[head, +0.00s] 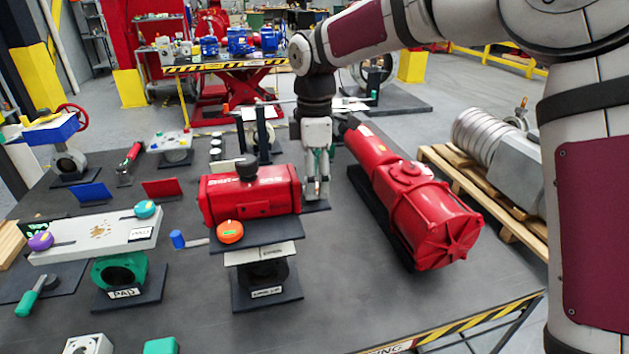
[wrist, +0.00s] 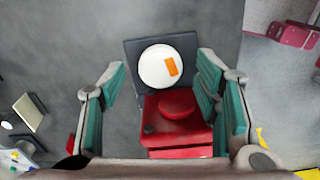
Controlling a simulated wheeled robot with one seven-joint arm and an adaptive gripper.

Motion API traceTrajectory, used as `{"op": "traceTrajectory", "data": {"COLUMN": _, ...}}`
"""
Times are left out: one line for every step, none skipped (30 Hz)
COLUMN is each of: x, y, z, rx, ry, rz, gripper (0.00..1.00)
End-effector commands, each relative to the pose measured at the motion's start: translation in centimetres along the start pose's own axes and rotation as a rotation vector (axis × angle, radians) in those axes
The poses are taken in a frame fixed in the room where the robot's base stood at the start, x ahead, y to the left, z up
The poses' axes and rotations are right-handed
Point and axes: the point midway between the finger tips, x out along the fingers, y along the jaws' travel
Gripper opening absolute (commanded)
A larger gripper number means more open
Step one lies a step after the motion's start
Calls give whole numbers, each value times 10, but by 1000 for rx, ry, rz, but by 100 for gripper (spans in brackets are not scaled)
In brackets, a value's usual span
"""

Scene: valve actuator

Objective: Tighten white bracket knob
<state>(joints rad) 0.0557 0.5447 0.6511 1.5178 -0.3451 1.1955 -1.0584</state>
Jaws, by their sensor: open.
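The white round knob (wrist: 161,67) with an orange mark shows in the wrist view, over a dark square plate (wrist: 133,50). My gripper (wrist: 162,75) is open, with one teal-padded finger on each side of the knob. A gap shows on both sides, so the fingers look apart from it; the height between them is hard to judge. In the head view my gripper (head: 317,190) points down behind the right end of a red actuator (head: 250,195).
A large red cylinder actuator (head: 415,195) lies close to the right of my gripper. A fixture with an orange knob (head: 229,232) stands in front. A pale bar with teal and purple knobs (head: 95,232) is at left. Red housing (wrist: 178,135) with a round red top sits below the knob in the wrist view.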

Motion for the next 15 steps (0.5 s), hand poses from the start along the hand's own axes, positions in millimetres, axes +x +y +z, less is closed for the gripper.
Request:
{"op": "traceTrajectory", "data": {"x": -9, "y": 0, "z": 0, "rx": 1, "ry": 1, "rz": 4, "gripper": 57}}
{"op": "traceTrajectory", "data": {"x": -14, "y": 0, "z": -1, "rx": 0, "ry": 1, "rz": 4, "gripper": 57}}
{"op": "traceTrajectory", "data": {"x": -22, "y": 0, "z": -1, "rx": 0, "ry": 1, "rz": 4, "gripper": 57}}
{"op": "traceTrajectory", "data": {"x": -28, "y": 1, "z": -1, "rx": 0, "ry": 2, "rz": 5, "gripper": 57}}
{"op": "traceTrajectory", "data": {"x": -35, "y": 0, "z": -1, "rx": 0, "ry": 1, "rz": 5, "gripper": 57}}
{"op": "traceTrajectory", "data": {"x": -44, "y": 1, "z": 0, "rx": 0, "ry": 1, "rz": 6, "gripper": 57}}
{"op": "traceTrajectory", "data": {"x": -50, "y": 1, "z": 0, "rx": 0, "ry": 1, "rz": 4, "gripper": 57}}
{"op": "traceTrajectory", "data": {"x": -56, "y": 1, "z": 0, "rx": 1, "ry": 2, "rz": 5, "gripper": 57}}
{"op": "traceTrajectory", "data": {"x": -63, "y": 0, "z": 0, "rx": 1, "ry": 2, "rz": 3, "gripper": 57}}
{"op": "traceTrajectory", "data": {"x": -69, "y": 1, "z": 0, "rx": 1, "ry": 2, "rz": 4, "gripper": 57}}
{"op": "traceTrajectory", "data": {"x": -75, "y": 1, "z": 0, "rx": 1, "ry": 1, "rz": 3, "gripper": 57}}
{"op": "traceTrajectory", "data": {"x": -81, "y": 1, "z": 0, "rx": 0, "ry": 1, "rz": 4, "gripper": 57}}
{"op": "traceTrajectory", "data": {"x": -86, "y": 0, "z": 0, "rx": 0, "ry": 1, "rz": 3, "gripper": 57}}
{"op": "traceTrajectory", "data": {"x": -90, "y": 0, "z": 0, "rx": 0, "ry": 1, "rz": 4, "gripper": 57}}
{"op": "traceTrajectory", "data": {"x": -95, "y": 0, "z": 0, "rx": 0, "ry": 1, "rz": 3, "gripper": 57}}
